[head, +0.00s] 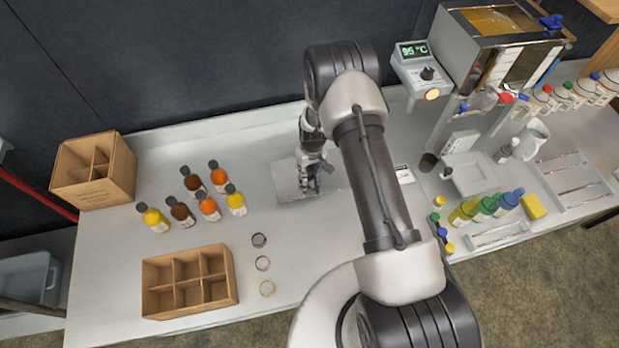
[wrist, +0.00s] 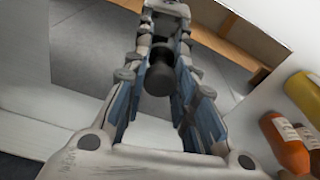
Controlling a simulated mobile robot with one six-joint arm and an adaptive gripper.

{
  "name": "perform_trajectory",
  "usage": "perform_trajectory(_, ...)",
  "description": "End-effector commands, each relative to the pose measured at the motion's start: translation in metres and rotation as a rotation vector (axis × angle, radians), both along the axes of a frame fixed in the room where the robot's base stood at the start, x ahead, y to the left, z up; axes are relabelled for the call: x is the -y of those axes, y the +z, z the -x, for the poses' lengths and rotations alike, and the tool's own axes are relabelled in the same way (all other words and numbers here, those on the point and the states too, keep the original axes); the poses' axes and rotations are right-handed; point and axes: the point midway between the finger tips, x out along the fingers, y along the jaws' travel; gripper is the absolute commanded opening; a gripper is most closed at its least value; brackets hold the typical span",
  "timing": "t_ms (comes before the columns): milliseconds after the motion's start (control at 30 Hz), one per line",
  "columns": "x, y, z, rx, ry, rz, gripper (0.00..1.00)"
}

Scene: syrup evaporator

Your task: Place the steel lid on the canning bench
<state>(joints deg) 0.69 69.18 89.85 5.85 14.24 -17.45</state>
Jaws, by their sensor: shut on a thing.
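The steel lid (head: 287,183) is a flat, grey, rectangular plate, over the bare middle of the canning bench (head: 125,268). My gripper (head: 311,186) points down at it and hides part of it in the head view. In the wrist view my gripper (wrist: 163,78) is shut on the lid's dark round knob (wrist: 159,76). The grey plate of the lid (wrist: 85,50) spreads out beyond the fingers there. I cannot tell whether the lid's underside touches the bench or is slightly above it.
Several syrup bottles (head: 209,207) stand left of the lid, with an empty divided carton (head: 158,304) in front and another carton (head: 84,192) at far left. Jar rings (head: 262,263) lie nearby. The evaporator (head: 484,55) stands right. Bench around the lid is clear.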

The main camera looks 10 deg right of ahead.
Motion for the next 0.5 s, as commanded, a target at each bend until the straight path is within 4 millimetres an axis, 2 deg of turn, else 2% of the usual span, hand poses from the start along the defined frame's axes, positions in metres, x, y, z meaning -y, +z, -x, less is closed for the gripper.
perform_trajectory(167,0.000,-0.011,-0.001,0.001,0.000,0.000,0.00)
perform_trajectory(400,0.000,-0.045,0.000,0.000,0.000,0.000,0.00)
perform_trajectory(500,0.000,-0.050,-0.001,0.002,0.001,0.000,0.00)
